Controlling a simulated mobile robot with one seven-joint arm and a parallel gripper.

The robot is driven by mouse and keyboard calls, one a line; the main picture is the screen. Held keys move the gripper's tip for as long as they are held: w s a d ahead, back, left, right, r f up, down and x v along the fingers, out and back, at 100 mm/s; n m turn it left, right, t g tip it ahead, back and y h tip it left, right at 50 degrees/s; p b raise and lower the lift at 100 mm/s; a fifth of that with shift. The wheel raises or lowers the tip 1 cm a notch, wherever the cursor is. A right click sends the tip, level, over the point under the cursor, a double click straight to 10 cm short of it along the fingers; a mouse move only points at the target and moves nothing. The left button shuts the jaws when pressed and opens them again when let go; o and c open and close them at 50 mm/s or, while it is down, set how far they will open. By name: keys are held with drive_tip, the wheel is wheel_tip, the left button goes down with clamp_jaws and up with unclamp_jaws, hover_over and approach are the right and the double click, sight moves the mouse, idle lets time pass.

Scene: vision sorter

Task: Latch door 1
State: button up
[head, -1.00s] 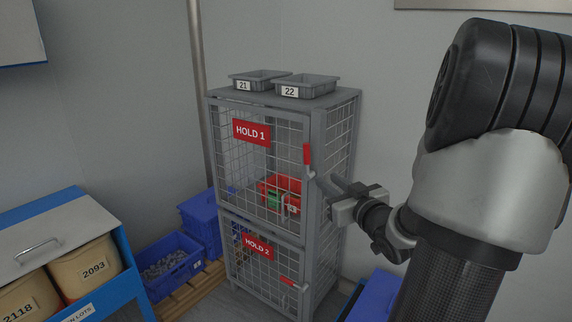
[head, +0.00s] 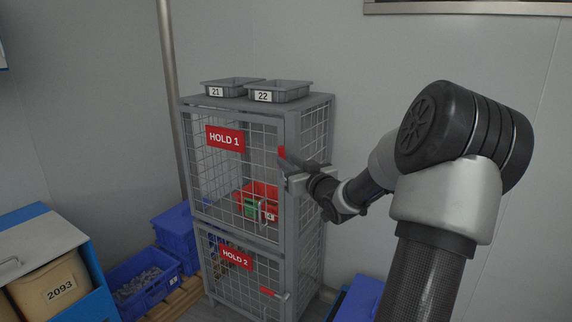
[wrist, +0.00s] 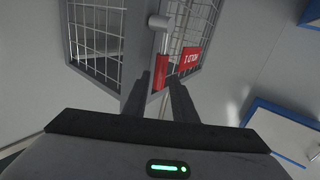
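Door 1 (head: 228,172) is the upper mesh door of a grey cage cabinet, marked by a red HOLD 1 sign (head: 225,139). It looks closed against its frame. Its red latch handle (head: 281,152) stands about upright at the door's right edge, partly hidden by my gripper. In the wrist view the red handle (wrist: 162,72) is between my fingers, with its grey pivot end beyond. My gripper (wrist: 163,82) looks open around the handle, with thin gaps at the sides. My gripper (head: 290,172) in the head view is at the door's right edge.
Door 2 (head: 225,275) below has a red handle (head: 270,292) lying nearly level. A red bin (head: 262,192) sits inside behind door 1. Grey trays 21 (head: 225,88) and 22 (head: 280,92) stand on top. Blue crates (head: 143,285) are at the left. The wall at right is bare.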

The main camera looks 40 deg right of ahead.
drive_tip(key=shift+w+d, duration=0.15)
drive_tip(key=shift+w, duration=0.55)
drive_tip(key=shift+w+d, duration=0.15)
drive_tip(key=shift+w, duration=0.55)
clamp_jaws()
